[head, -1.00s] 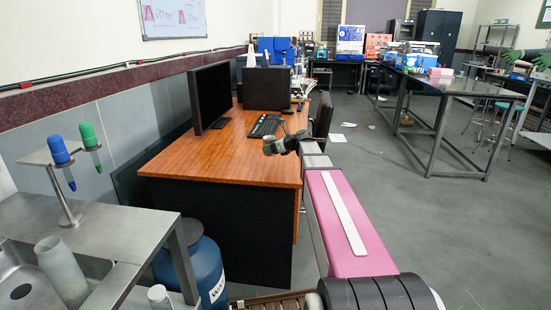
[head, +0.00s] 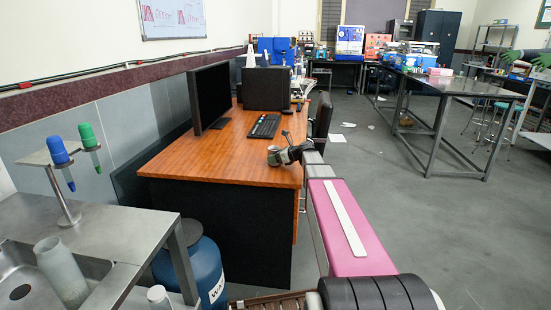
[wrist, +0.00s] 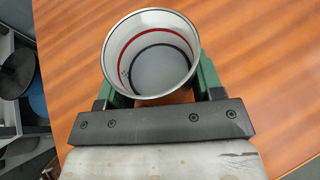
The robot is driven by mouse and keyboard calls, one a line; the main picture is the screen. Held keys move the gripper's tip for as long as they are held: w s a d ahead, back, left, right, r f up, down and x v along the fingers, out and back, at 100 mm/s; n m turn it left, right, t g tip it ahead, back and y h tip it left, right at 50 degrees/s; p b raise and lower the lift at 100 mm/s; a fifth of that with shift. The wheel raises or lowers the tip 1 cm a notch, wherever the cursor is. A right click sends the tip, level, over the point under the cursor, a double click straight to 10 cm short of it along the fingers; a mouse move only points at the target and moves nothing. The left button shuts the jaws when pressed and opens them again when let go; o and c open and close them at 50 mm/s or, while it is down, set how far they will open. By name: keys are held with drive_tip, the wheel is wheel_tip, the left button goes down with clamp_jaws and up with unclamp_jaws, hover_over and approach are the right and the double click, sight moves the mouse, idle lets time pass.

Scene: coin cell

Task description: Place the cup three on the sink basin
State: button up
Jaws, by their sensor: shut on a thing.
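My gripper (head: 280,154) is over the near right part of the wooden desk in the head view. It is shut on a cup (wrist: 150,55). The wrist view looks into the cup's open top: it is pale, with a red ring and dark rings inside, and looks empty. The green fingers (wrist: 158,92) hold its sides. The cup also shows small in the head view (head: 274,157). I cannot tell whether its base touches the desk. The metal sink basin (head: 95,266) is at the lower left of the head view, well apart from the gripper.
The desk (head: 190,162) holds a monitor (head: 210,97) and keyboard (head: 265,126). A frosted cylinder (head: 62,272) stands in the sink. A stand with blue and green bottles (head: 58,150) is behind it. A blue drum (head: 203,265) stands between sink and desk.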

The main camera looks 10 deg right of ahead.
drive_tip(key=shift+f, duration=0.1)
drive_tip(key=o, duration=1.1)
drive_tip(key=shift+s+d+r, duration=0.15)
drive_tip(key=shift+r, duration=0.05)
drive_tip(key=v, duration=1.1)
drive_tip(key=shift+o, duration=0.5)
drive_tip(key=shift+s+d+r, duration=0.1)
wheel_tip(320, 180, up, 5)
drive_tip(key=w+a+g+h, duration=0.3)
drive_tip(key=shift+x, duration=5.3)
